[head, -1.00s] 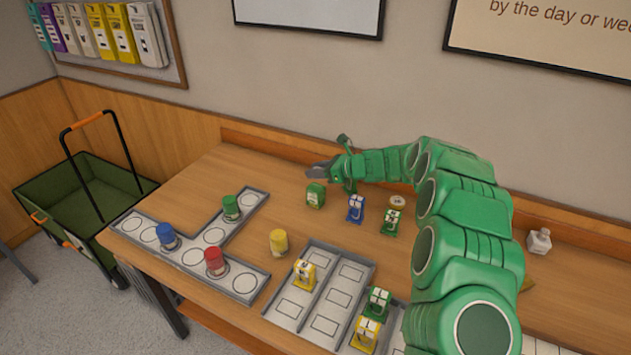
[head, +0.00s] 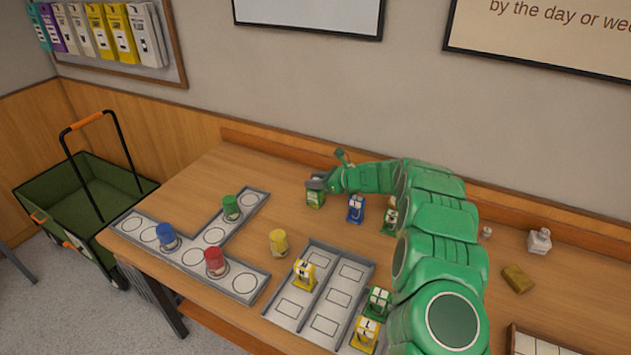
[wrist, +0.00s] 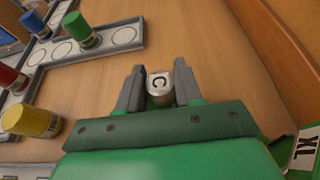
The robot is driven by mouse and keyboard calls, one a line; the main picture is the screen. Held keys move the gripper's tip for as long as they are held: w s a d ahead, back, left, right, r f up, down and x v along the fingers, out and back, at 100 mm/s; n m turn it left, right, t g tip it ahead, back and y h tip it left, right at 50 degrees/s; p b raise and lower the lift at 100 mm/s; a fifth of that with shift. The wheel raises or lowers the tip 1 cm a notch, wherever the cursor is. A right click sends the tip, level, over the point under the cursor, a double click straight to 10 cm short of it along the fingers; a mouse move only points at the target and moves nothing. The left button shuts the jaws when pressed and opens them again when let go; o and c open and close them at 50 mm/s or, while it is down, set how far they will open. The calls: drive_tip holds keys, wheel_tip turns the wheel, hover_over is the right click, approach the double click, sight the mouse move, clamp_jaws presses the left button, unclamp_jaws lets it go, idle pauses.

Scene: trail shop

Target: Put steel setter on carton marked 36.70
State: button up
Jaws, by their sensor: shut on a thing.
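In the head view, the setter cannot be told apart from the fingers. The carton has a pale label too small to read, so I cannot tell if it says 36.70. I cannot tell whether the setter touches the carton.
Small labelled blue (head: 356,208) and green (head: 390,216) pieces stand to the right, near my arm. A yellow cylinder (head: 278,243) stands in front. A grey tray (head: 192,257) with coloured cylinders lies at left.

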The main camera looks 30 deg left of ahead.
drive_tip(key=o, duration=1.1)
drive_tip(key=shift+f, duration=0.1)
drive_tip(key=v, duration=1.2)
drive_tip(key=shift+r, duration=0.2)
